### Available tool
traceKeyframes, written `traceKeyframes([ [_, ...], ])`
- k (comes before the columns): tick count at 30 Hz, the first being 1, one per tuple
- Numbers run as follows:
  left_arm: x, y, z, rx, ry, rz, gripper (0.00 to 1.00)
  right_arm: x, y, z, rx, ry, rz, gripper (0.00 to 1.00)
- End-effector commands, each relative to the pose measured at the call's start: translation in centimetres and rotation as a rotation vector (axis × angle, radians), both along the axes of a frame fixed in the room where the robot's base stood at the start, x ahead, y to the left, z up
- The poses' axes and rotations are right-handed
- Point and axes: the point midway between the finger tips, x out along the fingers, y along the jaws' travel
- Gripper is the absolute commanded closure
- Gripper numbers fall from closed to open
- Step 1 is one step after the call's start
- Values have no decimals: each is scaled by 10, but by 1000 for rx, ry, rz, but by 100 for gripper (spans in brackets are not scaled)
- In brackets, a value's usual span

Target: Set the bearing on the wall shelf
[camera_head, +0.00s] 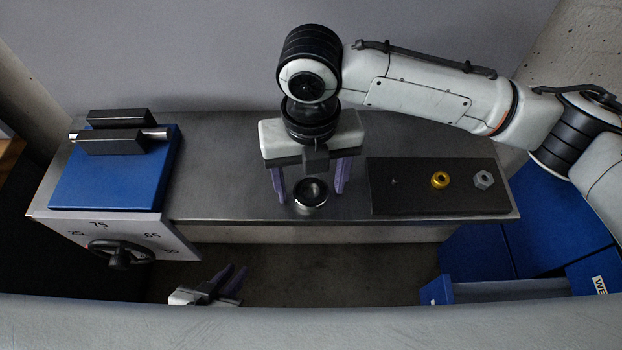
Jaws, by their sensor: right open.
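The bearing (310,196), a shiny silver ring with a dark centre, lies on the grey metal bench top near its front edge. My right gripper (311,186) points down over it, open, with one purple finger on each side of the ring. I cannot tell whether the fingers touch it. My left gripper (233,277) is low in front of the bench, its two purple fingers apart and empty. I cannot make out a wall shelf in this view.
A dark plate (408,196) right of the bearing holds a small pin, a brass-coloured part (440,180) and a steel nut (483,179). A blue block (116,180) carries dark bars and a rod at left. A handwheel (120,255) sticks out below. Blue bins (545,215) stand at right.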

Motion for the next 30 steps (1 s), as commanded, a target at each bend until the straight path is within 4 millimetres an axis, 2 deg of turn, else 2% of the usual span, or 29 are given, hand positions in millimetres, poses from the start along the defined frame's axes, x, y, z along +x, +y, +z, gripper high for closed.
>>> traceKeyframes([
  [5, 0, 0, -1, 0, 0, 0, 83, 1, 1, 14, 2, -2, 0, 34],
  [12, -2, 0, -3, 0, 3, 0, 83, 1, 1, 55, 2, -3, 0, 34],
  [16, -3, 0, -4, 1, 6, 0, 83, 1, 1, 71, 1, -1, 0, 34],
  [21, -4, 0, -4, 0, 8, 1, 83, 0, 0, 79, 1, 1, -1, 34],
  [30, -4, 0, -4, 0, 9, 1, 83, 0, 0, 79, 1, 1, -1, 34],
])
